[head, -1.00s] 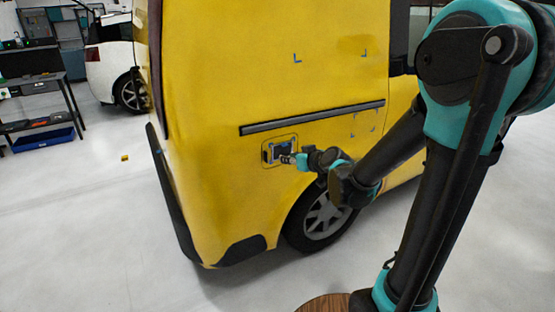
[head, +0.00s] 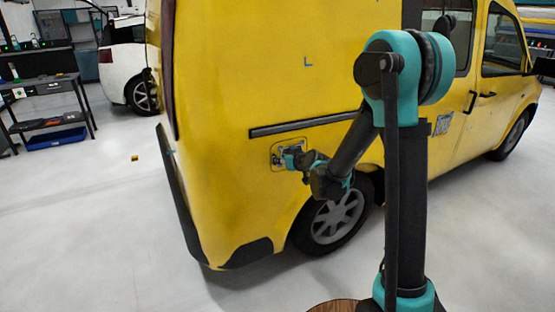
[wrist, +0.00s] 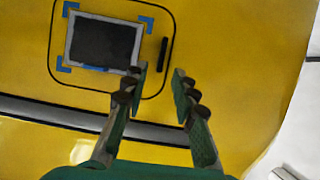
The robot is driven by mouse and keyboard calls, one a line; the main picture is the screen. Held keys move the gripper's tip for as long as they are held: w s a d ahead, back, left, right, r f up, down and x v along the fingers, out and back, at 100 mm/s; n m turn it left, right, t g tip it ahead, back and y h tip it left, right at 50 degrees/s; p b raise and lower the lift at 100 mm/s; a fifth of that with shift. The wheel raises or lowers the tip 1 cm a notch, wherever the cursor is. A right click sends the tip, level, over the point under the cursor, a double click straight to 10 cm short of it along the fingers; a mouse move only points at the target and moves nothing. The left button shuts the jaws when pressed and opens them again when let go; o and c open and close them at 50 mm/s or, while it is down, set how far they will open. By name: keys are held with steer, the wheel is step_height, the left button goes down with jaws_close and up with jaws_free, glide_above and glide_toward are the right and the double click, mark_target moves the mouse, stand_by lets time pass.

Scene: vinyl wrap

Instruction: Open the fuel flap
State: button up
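The fuel flap (wrist: 100,90) is a rounded square outlined in black on the yellow van side, and it looks shut. It bears a dark panel in a grey frame (wrist: 103,44) with blue corner marks, and a short black bar handle (wrist: 163,51) near its right edge. In the head view the flap (head: 275,163) is partly hidden by my gripper (head: 291,158). In the wrist view my gripper (wrist: 160,74) is open and empty. Its fingertips lie to either side of the handle's line, just below it in the picture; I cannot tell the remaining distance.
The yellow van (head: 225,100) fills the middle, with a dark side rail (head: 300,125) above the flap and the rear wheel (head: 332,215) below right. A shelf rack (head: 50,105) and a white car (head: 125,65) stand at left. The floor at left is mostly clear.

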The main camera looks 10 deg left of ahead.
steer(key=shift+x, duration=1.85)
jaws_close()
